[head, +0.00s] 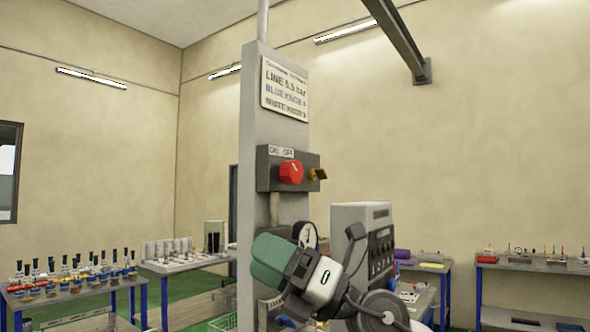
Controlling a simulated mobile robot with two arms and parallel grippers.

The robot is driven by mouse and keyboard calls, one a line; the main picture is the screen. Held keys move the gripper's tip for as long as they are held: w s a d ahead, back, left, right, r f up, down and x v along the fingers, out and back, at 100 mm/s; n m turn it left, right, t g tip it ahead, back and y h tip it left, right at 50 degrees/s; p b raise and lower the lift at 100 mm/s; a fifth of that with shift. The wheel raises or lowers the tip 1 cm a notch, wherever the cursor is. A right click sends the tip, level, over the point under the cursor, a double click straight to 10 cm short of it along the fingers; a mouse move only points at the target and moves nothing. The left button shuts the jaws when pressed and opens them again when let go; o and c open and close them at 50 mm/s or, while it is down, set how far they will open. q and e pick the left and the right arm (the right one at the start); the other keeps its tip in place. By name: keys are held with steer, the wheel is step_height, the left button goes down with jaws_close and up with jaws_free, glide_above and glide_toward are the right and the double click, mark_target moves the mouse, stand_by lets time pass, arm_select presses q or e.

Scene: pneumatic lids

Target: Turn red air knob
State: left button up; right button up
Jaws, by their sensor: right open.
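The red air knob (291,173) sits on the front of a grey box (268,183) fixed to a tall grey post. A label (281,152) above it reads ON and OFF, and a pale mark shows on the knob's face. A brass-coloured fitting (317,174) sticks out at the box's right side. My right gripper (285,266) is below the knob, in front of the lower post, apart from the knob. It is open, and I see nothing held in it; its fingertips are hard to make out. My left gripper is out of view.
A round gauge (306,235) is on the post just behind my right gripper. A sign (284,89) hangs higher on the post. A grey machine (365,238) stands to the right. Benches with small parts stand left and right. The space before the knob is clear.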

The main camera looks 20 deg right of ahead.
steer(key=d+r+n+h, duration=0.3)
steer(key=d+r+h, duration=0.1)
steer(key=r, duration=0.3)
steer(key=m+t+h, duration=0.1)
steer(key=t+h, duration=0.3)
steer(key=h, duration=0.2)
glide_toward(297, 169)
steer(key=p+x, duration=0.4)
steer(key=x, duration=0.5)
steer(key=shift+r+p, duration=0.2)
steer(key=shift+p, duration=0.2)
steer(key=shift+w+a+f, duration=0.15)
steer(key=shift+w+a, duration=0.2)
steer(key=shift+w, duration=0.15)
steer(key=c, duration=0.9)
